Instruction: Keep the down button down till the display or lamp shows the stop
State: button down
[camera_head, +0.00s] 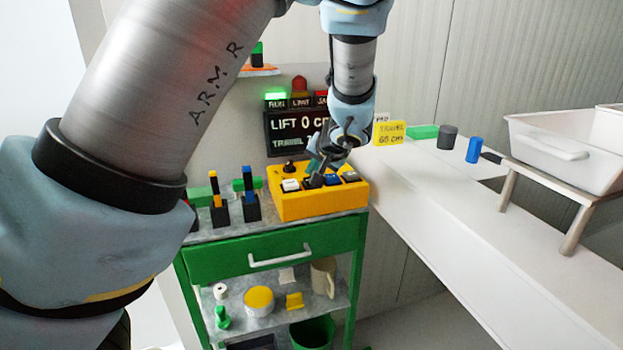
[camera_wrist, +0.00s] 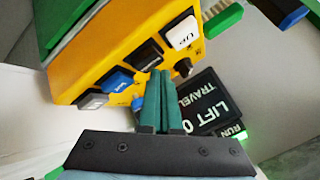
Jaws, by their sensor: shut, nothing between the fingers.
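The yellow control box (camera_head: 318,202) stands on the green cart. It has a white UP button (camera_wrist: 183,33), a black button (camera_wrist: 148,54) beside it, a blue button (camera_wrist: 116,79) and a grey button (camera_wrist: 91,100). The black button's label is not readable. My gripper (camera_wrist: 161,72) is shut and empty, its fingertips at the black button; I cannot tell whether they press it. In the head view my gripper (camera_head: 317,168) hides part of the buttons. The display (camera_head: 297,130) reads LIFT 0 cm. The green RUN lamp (camera_head: 275,96) is lit; the LIMIT lamp (camera_head: 300,97) looks dark.
A dark red beacon (camera_head: 300,83) tops the display. A yellow sign (camera_head: 389,133) mentions travel in cm. Small blocks on stands (camera_head: 250,200) are left of the box. A white bench (camera_head: 470,220) with a white bin (camera_head: 565,150) is at right.

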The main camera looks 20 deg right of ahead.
jog(key=shift+r, duration=0.4)
jog(key=shift+r, duration=0.1)
jog(key=shift+r+p, duration=1.4)
jog(key=shift+r, duration=1.05)
jog(key=shift+s+f, duration=0.1)
